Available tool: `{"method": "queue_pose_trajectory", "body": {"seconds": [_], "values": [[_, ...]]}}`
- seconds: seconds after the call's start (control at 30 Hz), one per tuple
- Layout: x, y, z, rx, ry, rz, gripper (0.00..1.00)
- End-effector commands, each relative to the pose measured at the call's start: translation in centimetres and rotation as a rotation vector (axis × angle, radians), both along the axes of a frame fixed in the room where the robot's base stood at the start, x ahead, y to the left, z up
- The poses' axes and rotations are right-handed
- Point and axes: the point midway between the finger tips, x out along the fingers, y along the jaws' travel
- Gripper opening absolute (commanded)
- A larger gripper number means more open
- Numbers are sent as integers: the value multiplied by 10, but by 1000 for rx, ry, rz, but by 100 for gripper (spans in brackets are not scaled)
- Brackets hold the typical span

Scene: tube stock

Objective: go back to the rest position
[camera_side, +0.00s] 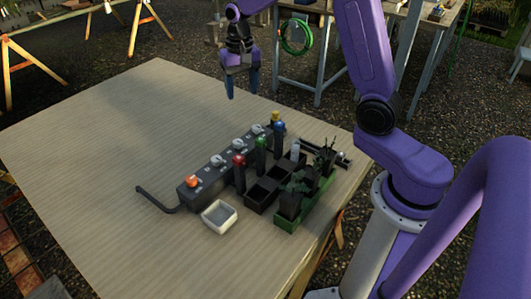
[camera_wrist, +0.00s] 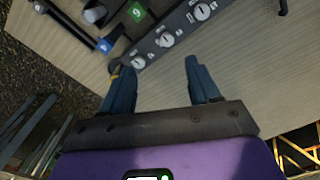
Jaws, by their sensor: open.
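My gripper (camera_side: 242,80) hangs high over the far part of the wooden table (camera_side: 90,130), its fingers pointing down and clear of everything on the table. In the wrist view my gripper (camera_wrist: 162,88) shows two blue fingers spread apart with only bare tabletop between them. It is open and empty. The fingertips stand behind and to the left of the row of tubes in the side view.
A grey block with white dials (camera_side: 217,160) stands mid-table. Red (camera_side: 238,160), green (camera_side: 261,142), blue (camera_side: 279,128) and yellow-topped tubes stand beside it. A black tray (camera_side: 262,196), green planter (camera_side: 290,224) and white dish (camera_side: 219,216) are nearby. The table's left is clear.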

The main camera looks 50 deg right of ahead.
Motion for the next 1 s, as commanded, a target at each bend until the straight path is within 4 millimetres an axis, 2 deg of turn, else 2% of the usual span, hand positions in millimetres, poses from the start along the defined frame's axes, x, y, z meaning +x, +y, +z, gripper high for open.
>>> {"method": "queue_pose_trajectory", "body": {"seconds": [0.03, 0.2, 0.5, 0.73, 1.0], "values": [[-10, 13, 4, 0, -3, 66, 61], [-46, 49, 12, 0, -5, 289, 61], [-123, 92, 22, 1, -13, 680, 61], [-190, 106, 24, 1, -17, 981, 61], [-267, 102, 22, 3, -22, 1331, 61]]}}
